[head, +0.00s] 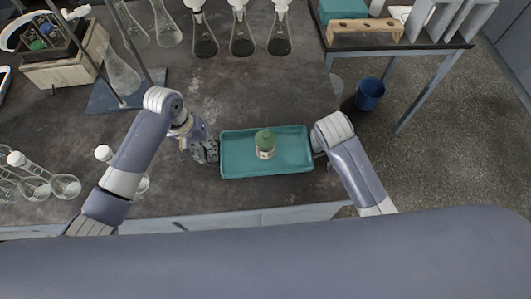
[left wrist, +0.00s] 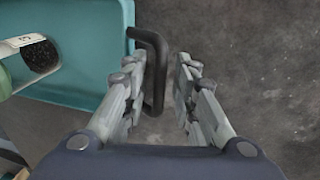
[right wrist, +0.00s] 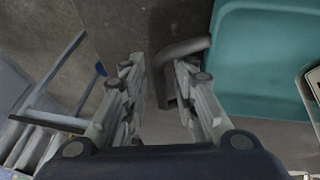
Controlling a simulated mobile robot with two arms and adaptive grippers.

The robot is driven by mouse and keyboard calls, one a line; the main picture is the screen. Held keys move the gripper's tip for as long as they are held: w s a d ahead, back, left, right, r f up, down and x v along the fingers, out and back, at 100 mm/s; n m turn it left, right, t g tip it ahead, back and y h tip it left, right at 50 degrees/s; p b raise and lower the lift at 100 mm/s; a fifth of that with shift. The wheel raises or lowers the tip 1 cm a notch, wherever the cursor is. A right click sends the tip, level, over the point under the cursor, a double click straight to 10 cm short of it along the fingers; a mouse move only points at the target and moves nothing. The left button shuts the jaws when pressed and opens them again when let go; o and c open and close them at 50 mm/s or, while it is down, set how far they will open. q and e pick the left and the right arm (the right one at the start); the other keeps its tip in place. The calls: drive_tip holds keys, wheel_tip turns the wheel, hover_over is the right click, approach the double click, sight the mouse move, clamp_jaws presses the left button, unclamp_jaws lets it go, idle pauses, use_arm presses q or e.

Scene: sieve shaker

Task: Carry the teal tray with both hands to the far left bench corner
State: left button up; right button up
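The teal tray (head: 236,163) lies on the dark bench near its front edge. A jar with a green lid (head: 265,140) stands in it. My left gripper (head: 208,152) is at the tray's left end. In the left wrist view it is open, with the dark handle (left wrist: 158,75) between its fingers and nearer one finger. My right gripper is at the tray's right end, mostly hidden by its own arm in the head view. In the right wrist view this gripper (right wrist: 160,72) is open, with a grey handle (right wrist: 183,47) reaching between its fingers.
Several flasks lie at the left front (head: 35,188). A stand with a blue base (head: 125,92) and a wooden crate (head: 65,70) occupy the far left. Several dark-filled flasks (head: 242,43) stand at the back. The bench between them and the tray is clear. A blue bucket (head: 370,92) is on the floor.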

drive_tip(key=shift+r, duration=0.1)
use_arm(q)
wheel_tip(320, 180, up, 12)
drive_tip(key=a, duration=0.2)
drive_tip(key=shift+a+f, duration=0.15)
use_arm(e)
drive_tip(key=v, duration=1.2)
drive_tip(key=shift+a, duration=0.1)
idle(0.3)
